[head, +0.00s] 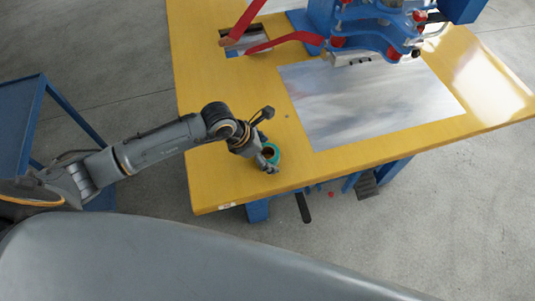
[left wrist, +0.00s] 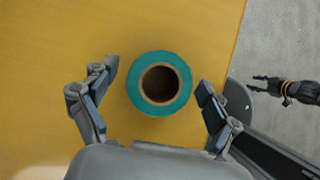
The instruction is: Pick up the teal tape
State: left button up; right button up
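The teal tape (head: 274,151) is a roll with a brown core. It lies flat on the yellow table top (head: 225,165), near its front left edge. In the left wrist view the tape (left wrist: 133,83) sits between the two fingers of my left gripper (left wrist: 157,80). These fingers are spread wide, with a visible gap on both sides of the roll. In the head view my left gripper (head: 268,140) is over the tape and partly hides it. My right gripper (left wrist: 262,83) shows small at the right of the left wrist view, off the table, its fingers apart and empty.
A blue machine (head: 375,25) with red handles (head: 285,42) stands at the back of the table. A shiny metal sheet (head: 365,98) lies right of the tape. A blue cart (head: 25,115) stands left. The table top left of the tape is clear.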

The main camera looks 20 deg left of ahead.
pick_arm(q)
jog(key=c, duration=1.1)
jog(key=shift+r, duration=0.1)
